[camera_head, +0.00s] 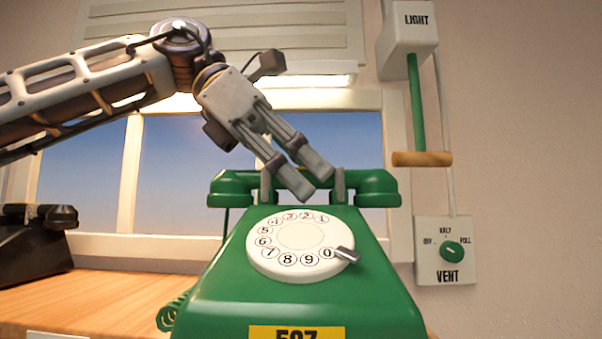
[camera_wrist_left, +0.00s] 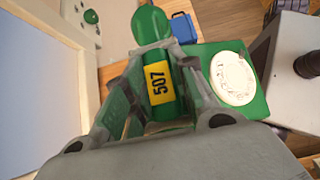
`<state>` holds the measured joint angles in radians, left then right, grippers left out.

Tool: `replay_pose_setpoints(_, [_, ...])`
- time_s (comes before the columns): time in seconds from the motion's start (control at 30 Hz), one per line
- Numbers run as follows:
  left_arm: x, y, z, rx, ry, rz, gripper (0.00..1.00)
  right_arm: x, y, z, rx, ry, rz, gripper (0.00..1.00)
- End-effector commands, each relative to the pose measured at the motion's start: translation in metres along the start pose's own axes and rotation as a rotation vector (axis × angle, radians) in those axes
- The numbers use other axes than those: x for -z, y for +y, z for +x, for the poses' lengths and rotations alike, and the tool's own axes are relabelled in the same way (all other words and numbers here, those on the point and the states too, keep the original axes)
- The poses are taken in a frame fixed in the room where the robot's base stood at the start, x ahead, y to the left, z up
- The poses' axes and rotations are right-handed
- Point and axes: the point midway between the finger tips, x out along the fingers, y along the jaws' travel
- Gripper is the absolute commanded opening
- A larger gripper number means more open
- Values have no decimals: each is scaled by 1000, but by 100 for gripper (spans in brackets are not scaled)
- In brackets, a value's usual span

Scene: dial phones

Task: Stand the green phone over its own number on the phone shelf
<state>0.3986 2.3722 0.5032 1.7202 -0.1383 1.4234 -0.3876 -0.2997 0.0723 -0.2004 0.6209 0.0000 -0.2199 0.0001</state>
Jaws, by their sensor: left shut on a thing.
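The green phone (camera_head: 215,295) stands large in the middle of the head view, its white dial facing me. Its yellow number plate (camera_head: 296,333) is cut off by the bottom edge. The green handset (camera_head: 375,187) lies across the top by the grey cradle prongs. My left gripper (camera_head: 305,178) reaches down from the upper left and is shut on the middle of the handset. In the left wrist view the gripper (camera_wrist_left: 160,85) straddles the handset, which bears a yellow 507 label (camera_wrist_left: 159,84). The phone body (camera_wrist_left: 205,55) shows beside it. My right gripper is not in view.
A black phone (camera_head: 35,250) stands at the far left on the wooden surface (camera_head: 110,290). A window is behind. On the right wall are a LIGHT box (camera_head: 407,35) with a hanging pull handle (camera_head: 421,159) and a VENT knob panel (camera_head: 446,270). A blue object (camera_wrist_left: 183,27) shows below.

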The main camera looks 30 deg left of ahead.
Motion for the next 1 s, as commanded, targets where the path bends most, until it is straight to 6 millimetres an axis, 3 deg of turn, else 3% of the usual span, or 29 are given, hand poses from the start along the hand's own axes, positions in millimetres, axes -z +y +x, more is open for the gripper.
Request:
replay_pose_setpoints(0.47, [-1,2,-1,-2,-5,0,0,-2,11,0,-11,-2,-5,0])
replay_pose_setpoints(1.0, [2,30,2,-3,-5,-1,0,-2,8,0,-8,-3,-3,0])
